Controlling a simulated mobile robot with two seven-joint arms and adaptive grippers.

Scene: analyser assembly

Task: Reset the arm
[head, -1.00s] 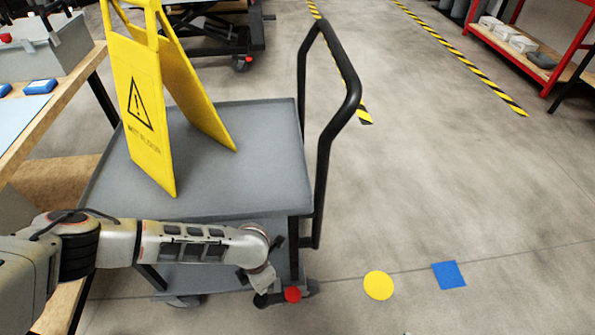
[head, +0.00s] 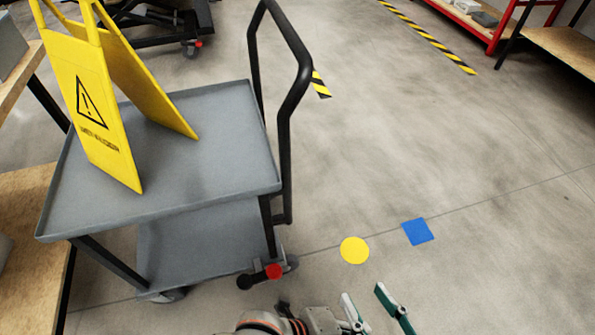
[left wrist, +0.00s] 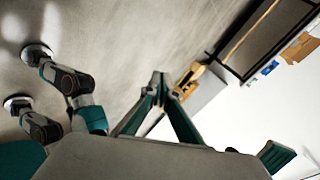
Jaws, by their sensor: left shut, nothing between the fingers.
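My left arm comes in at the bottom edge of the head view, cut off by the frame. My left gripper (head: 353,316) is low there, over the floor to the right of the cart. In the left wrist view its green fingers (left wrist: 161,82) meet at the tips and hold nothing. Another green finger-like part (head: 394,307) shows just to the right in the head view; it appears to belong to my right gripper, and its opening cannot be told.
A grey two-shelf cart (head: 215,120) with a black handle (head: 286,130) carries a yellow warning sign (head: 95,110). A wooden workbench (head: 25,215) stands left. A yellow disc (head: 354,250) and blue square (head: 418,231) mark the floor. Floor to the right is largely clear.

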